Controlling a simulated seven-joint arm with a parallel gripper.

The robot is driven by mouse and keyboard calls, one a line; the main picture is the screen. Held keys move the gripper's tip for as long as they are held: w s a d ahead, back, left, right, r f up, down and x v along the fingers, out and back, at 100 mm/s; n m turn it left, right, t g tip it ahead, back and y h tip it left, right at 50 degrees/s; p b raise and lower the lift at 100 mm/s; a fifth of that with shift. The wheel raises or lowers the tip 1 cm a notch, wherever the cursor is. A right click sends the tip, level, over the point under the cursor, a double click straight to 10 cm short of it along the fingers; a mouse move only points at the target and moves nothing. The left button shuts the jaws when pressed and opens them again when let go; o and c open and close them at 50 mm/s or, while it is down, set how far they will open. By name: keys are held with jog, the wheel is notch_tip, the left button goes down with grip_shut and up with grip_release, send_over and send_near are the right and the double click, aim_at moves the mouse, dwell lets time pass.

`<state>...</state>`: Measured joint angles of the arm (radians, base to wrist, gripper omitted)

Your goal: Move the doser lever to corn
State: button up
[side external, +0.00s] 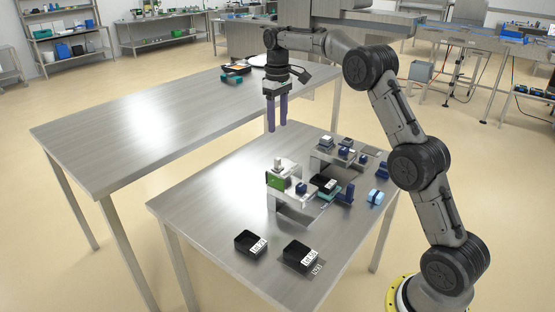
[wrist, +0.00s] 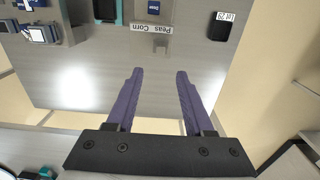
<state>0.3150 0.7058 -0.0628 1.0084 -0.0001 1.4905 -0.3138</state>
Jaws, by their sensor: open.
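The doser (side external: 283,183) appears to be the metal stand with a green panel near the middle of the front table in the side external view. A pale knob on top (side external: 278,163) looks like its lever. In the wrist view a label strip reading Peas and Corn (wrist: 152,28) shows at top centre, with a small grey block (wrist: 160,46), possibly the lever, beside it. I cannot tell which word it stands at. My gripper (side external: 277,127) is open and empty, pointing down well above the doser. Its purple fingers (wrist: 156,75) are apart in the wrist view, touching nothing.
Two black trays with lot labels (side external: 249,243) (side external: 297,254) lie at the table's front. A second metal stand with blue parts (side external: 340,152) is behind the doser, and a light blue roll (side external: 375,197) is at right. The table's left part is clear.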

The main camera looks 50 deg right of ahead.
aim_at(278, 158)
notch_tip(278, 158, down, 13)
dwell(0.4)
grip_shut()
dwell(1.5)
